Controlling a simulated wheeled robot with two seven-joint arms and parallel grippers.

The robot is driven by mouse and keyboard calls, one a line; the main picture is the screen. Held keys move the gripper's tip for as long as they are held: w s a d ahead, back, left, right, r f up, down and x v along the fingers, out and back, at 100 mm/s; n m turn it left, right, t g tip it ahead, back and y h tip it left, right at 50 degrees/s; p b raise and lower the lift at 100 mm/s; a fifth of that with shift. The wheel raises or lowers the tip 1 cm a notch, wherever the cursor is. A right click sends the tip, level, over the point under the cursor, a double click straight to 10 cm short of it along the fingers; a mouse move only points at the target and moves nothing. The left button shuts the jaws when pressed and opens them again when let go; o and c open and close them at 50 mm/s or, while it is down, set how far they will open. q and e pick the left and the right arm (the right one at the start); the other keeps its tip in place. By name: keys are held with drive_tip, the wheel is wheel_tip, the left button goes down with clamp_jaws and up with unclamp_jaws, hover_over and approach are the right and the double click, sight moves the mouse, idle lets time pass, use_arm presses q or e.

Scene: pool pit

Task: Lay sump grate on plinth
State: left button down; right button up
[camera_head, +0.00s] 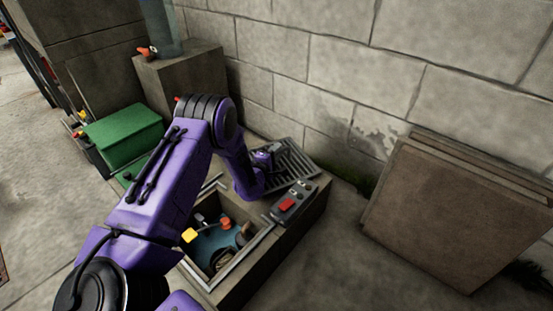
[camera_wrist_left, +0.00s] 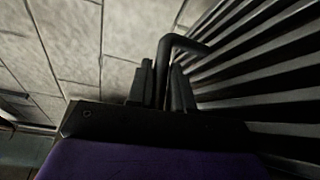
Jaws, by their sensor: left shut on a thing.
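The sump grate (camera_head: 292,160) is a dark slatted panel near the block wall, at the far end of the open pit. My left gripper (camera_head: 270,152) is at its left side. In the left wrist view, the fingers of my left gripper (camera_wrist_left: 162,92) are shut on the grate's bent bar handle (camera_wrist_left: 184,41). The slats of the grate (camera_wrist_left: 262,60) fill the right of that view. The grate hides what is under it, so I cannot tell whether it rests on the ledge there. A concrete block (camera_head: 190,84), possibly the plinth, stands at the back left. My right gripper is not in view.
The open pit (camera_head: 262,243) holds several small items. A control box with a red button (camera_head: 287,204) sits on its right rim. A green box (camera_head: 122,135) stands left, brown slabs (camera_head: 455,215) lean on the right. A clear cylinder (camera_head: 160,28) stands on the block.

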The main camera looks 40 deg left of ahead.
use_arm(q)
drive_tip(key=shift+f, duration=0.7)
drive_tip(key=shift+r, duration=0.2)
drive_tip(key=shift+f, duration=0.15)
drive_tip(key=c, duration=1)
unclamp_jaws()
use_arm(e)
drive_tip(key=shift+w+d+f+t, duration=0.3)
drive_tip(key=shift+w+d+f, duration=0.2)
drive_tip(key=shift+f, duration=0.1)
